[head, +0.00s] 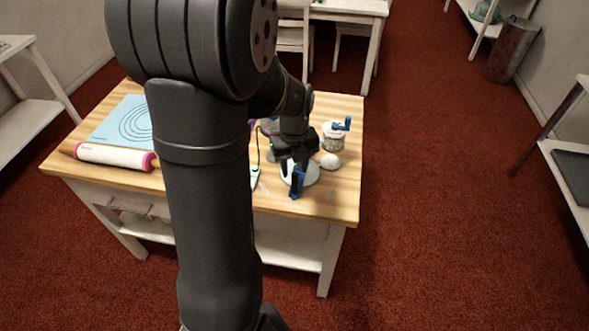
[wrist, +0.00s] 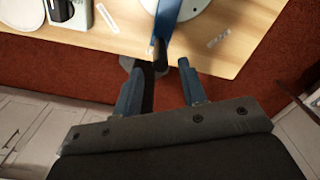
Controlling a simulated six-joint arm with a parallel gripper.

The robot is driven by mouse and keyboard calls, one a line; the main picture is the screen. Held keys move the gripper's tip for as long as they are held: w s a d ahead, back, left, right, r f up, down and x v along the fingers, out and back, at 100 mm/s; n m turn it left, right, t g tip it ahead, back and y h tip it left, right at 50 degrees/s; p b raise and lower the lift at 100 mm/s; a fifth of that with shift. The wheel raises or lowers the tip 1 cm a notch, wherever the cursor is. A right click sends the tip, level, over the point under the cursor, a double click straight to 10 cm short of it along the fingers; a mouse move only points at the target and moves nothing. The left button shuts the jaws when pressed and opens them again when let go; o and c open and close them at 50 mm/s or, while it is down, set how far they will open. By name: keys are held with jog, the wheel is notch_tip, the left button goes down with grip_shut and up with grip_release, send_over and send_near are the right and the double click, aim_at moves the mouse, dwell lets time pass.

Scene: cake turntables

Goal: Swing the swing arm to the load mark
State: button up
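A pale round turntable (head: 313,177) stands near the front right of the wooden table; its rim also shows at the top of the wrist view (wrist: 207,5). A blue bar that looks like the swing arm (wrist: 168,18) reaches from the turntable toward my gripper. Its outer end lies at or between the fingertips; contact cannot be told. My gripper (head: 291,182) points down at the turntable's front edge, its blue fingers apart in the wrist view (wrist: 160,66). Small pale strips lie on the table, one on the right (wrist: 218,38) and one on the left (wrist: 107,18); which is the load mark is unreadable.
A jar with a blue handle (head: 334,136) and a white rounded thing (head: 330,161) stand behind the turntable. A white and black device (wrist: 68,14) is to its left. A rolling pin (head: 112,157) and blue mat (head: 128,125) lie farther left. The table's front edge is close.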

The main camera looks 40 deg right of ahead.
jog(key=shift+r, duration=2.45)
jog(key=shift+f, duration=0.15)
notch_tip(320, 180, down, 7)
jog(key=shift+r, duration=0.1)
jog(key=shift+s+d, duration=0.4)
jog(key=shift+d, duration=0.1)
